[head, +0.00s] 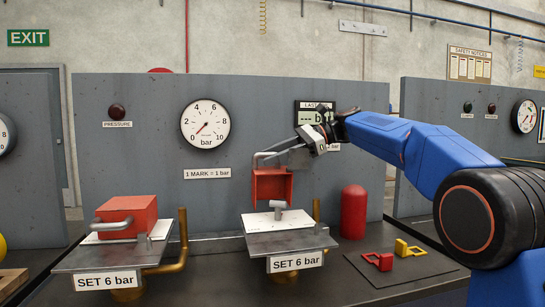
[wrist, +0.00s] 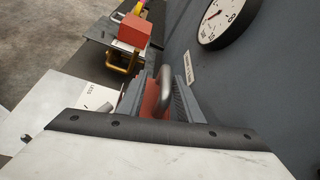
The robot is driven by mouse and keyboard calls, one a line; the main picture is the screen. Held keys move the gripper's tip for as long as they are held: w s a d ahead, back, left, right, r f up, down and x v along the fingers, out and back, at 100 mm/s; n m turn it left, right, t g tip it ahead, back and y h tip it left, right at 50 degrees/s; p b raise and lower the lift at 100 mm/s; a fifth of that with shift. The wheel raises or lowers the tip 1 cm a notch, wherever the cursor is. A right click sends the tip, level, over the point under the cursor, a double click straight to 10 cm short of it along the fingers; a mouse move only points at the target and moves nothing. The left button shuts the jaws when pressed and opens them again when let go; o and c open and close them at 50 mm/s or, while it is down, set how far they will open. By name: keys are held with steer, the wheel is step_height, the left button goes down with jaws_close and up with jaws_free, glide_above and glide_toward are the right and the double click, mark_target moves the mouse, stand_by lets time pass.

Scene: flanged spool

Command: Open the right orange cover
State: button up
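The right orange cover (head: 272,187) is swung up at the back of the right stand, with its hollow underside facing forward. Its grey bar handle (head: 266,156) is at the top. Under it, a small grey T-shaped knob (head: 278,206) stands uncovered on a white plate (head: 290,221). My gripper (head: 297,150) is at the handle. In the wrist view, its two ribbed fingers (wrist: 160,97) stand apart on either side of the handle (wrist: 163,88), with gaps visible; the orange cover (wrist: 150,101) shows between them. The fingertips' exact contact is partly hidden.
The left orange cover (head: 128,214) is down on its own stand. A red cylinder (head: 354,212) stands right of the right stand, near red (head: 380,262) and yellow (head: 410,249) tags. A grey panel (head: 240,120) with a gauge (head: 205,123) rises close behind.

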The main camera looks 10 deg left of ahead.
steer(key=v, duration=1.7)
steer(key=shift+d, duration=0.25)
steer(key=shift+f, duration=0.1)
